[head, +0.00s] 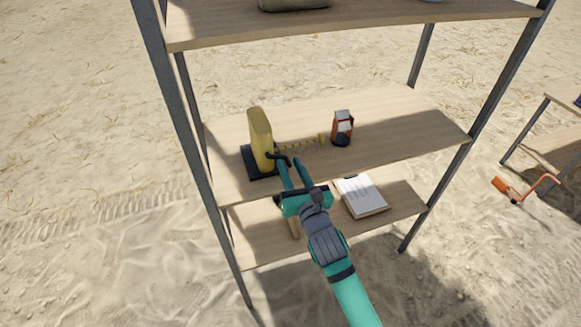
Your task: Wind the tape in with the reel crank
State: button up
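The tape reel (260,138) is a yellow upright case on a black base, on the left part of the middle shelf. The dark crank (279,160) is on the reel's near side. My gripper (292,171) is in front of the reel with its two teal fingers at the crank. The fingers look apart; whether they touch the crank handle is too small to tell.
A clipboard or notebook (361,195) lies on the lower shelf. Grey shelf posts (185,150) stand at the corners. An orange tool (515,190) lies on the sand at right.

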grip_shut()
jog(key=shift+f, duration=0.15)
